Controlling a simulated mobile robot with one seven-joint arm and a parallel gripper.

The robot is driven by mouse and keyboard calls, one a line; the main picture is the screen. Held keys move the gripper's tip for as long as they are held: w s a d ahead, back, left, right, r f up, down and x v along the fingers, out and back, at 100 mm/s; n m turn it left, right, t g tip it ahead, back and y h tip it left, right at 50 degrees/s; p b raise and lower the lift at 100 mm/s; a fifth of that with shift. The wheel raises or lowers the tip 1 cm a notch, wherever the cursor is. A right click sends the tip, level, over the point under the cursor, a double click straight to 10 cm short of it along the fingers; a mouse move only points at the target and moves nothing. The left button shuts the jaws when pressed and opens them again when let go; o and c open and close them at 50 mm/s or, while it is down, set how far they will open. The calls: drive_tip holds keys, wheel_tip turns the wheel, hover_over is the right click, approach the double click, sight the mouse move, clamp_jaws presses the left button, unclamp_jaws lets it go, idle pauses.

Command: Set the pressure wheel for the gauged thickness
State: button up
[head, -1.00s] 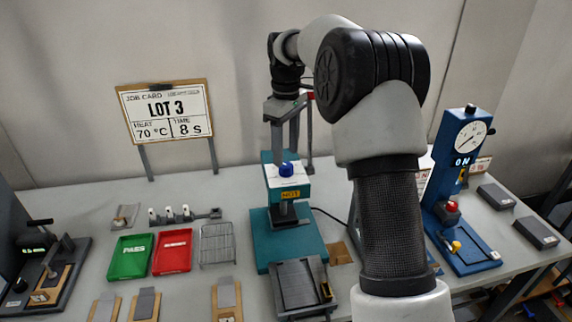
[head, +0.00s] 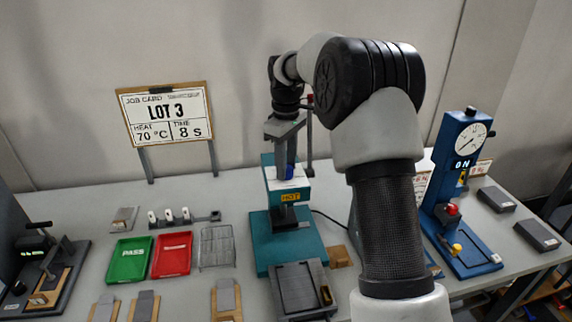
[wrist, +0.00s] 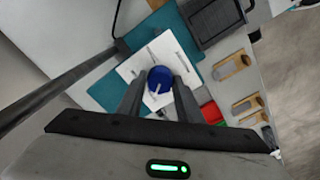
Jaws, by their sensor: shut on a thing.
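The pressure wheel is a blue knob (wrist: 160,79) with a white pointer mark, on the white top plate (wrist: 135,68) of the teal press. In the head view the blue knob (head: 290,171) is partly hidden by my fingers. My gripper (head: 287,160) points down over the press, and in the wrist view its two fingers (wrist: 158,92) are shut on the knob, one at each side. The teal press (head: 298,240) carries an orange HOT label (head: 290,197). A blue gauge stand (head: 466,190) with a round dial (head: 470,136) and a lit display reading ON stands at the right.
The job card (head: 166,113) reads LOT 3, heat 70 °C, time 8 s. A green PASS tray (head: 130,259), a red tray (head: 172,254) and a wire rack (head: 217,246) lie left of the press. A dark flat tray (head: 302,289) lies in front.

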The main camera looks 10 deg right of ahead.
drive_tip(key=shift+r+n+p, duration=0.1)
drive_tip(key=shift+n+p, duration=0.2)
drive_tip(key=shift+r+n+p, duration=0.1)
drive_tip(key=shift+n+p, duration=0.6)
drive_tip(key=shift+n, duration=0.3)
drive_tip(key=n+p, duration=0.2)
drive_tip(key=n, duration=0.2)
drive_tip(key=shift+p, duration=0.3)
drive_tip(key=n+p, duration=0.1)
drive_tip(key=n, duration=0.3)
drive_tip(key=shift+p, duration=0.4)
drive_tip(key=shift+a+n+p, duration=0.1)
drive_tip(key=shift+n+p, duration=0.55)
drive_tip(key=shift+n, duration=0.95)
drive_tip(key=o, duration=1)
drive_tip(key=shift+f, duration=0.2)
drive_tip(key=shift+o, duration=0.2)
